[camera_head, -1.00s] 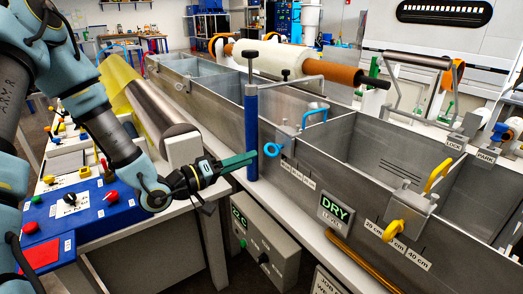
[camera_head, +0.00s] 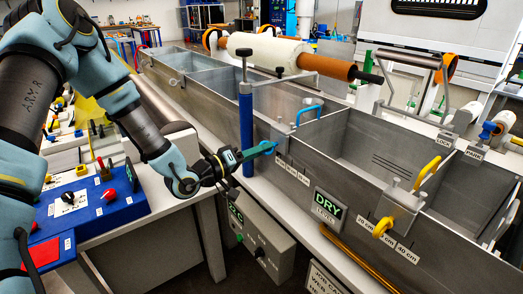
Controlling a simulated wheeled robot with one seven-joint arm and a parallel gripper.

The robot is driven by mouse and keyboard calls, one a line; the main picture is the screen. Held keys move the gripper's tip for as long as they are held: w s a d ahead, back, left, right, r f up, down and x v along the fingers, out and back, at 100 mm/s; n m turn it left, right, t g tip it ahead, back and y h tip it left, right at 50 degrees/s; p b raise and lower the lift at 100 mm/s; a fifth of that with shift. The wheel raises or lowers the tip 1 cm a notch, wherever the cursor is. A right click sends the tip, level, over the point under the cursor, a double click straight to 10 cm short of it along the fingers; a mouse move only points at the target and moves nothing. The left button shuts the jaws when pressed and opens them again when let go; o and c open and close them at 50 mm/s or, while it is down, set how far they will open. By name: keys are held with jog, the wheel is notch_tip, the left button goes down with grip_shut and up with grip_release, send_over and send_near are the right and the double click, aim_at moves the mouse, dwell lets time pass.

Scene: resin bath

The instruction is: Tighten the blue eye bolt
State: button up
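The blue eye bolt (camera_head: 273,148) is on the front wall of the metal bath, below the blue handle (camera_head: 309,113) of a divider. Only a little blue shows, as my fingers partly cover it. My gripper (camera_head: 263,150) reaches from the left, level, with its fingertips at the eye bolt. The fingers are seen nearly edge-on, so I cannot tell whether they are open or shut around it, or whether they touch it.
A blue post (camera_head: 246,125) stands close behind my gripper. A yellow eye bolt (camera_head: 382,227) and yellow handle (camera_head: 428,171) are farther right on the bath (camera_head: 350,185). A blue control box (camera_head: 85,208) stands at left.

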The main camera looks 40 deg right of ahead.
grip_shut()
jog(key=shift+f+m+b, duration=0.1)
jog(key=shift+m+b, duration=0.3)
jog(key=shift+b, duration=0.15)
jog(key=m+b, duration=0.2)
jog(key=shift+f+b, duration=0.15)
jog(key=shift+b, duration=0.2)
jog(key=m+b, duration=0.4)
jog(key=b, duration=0.1)
jog(key=m+b, duration=0.2)
jog(key=shift+w+m+b, duration=0.1)
jog(key=shift+m+b, duration=0.2)
jog(key=shift+b, duration=0.05)
jog(key=shift+r, duration=0.2)
